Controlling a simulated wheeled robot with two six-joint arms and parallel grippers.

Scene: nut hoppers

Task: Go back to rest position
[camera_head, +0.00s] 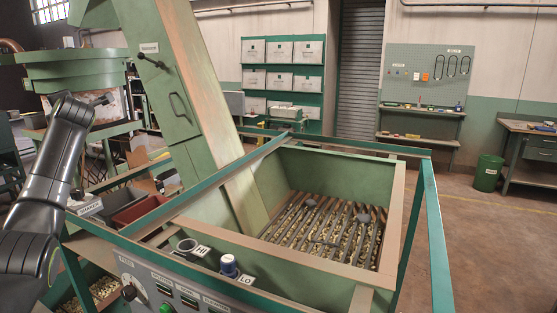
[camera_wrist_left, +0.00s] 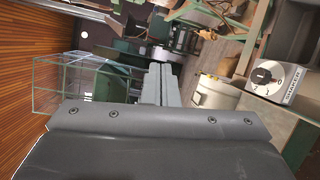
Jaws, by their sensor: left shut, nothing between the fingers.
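My left gripper (camera_wrist_left: 160,70) shows in the left wrist view with its two grey fingers pressed together and nothing between them. It points out over the workshop, clear of any object. In the head view my left arm rises at the left edge, beside the green hopper machine, and bends at the top; the gripper's fingers are not clear there. My right gripper is in neither view. The green hopper (camera_head: 337,164) stands in front of me, with nuts lying on and between the bars of its grate (camera_head: 320,232).
A control panel (camera_head: 190,291) with knobs runs along the hopper's front. A sloping green chute (camera_head: 209,110) rises behind it. Red and grey bins (camera_head: 139,209) sit left. A control box with a dial (camera_wrist_left: 272,78) is right in the wrist view. Open floor (camera_head: 490,240) lies right.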

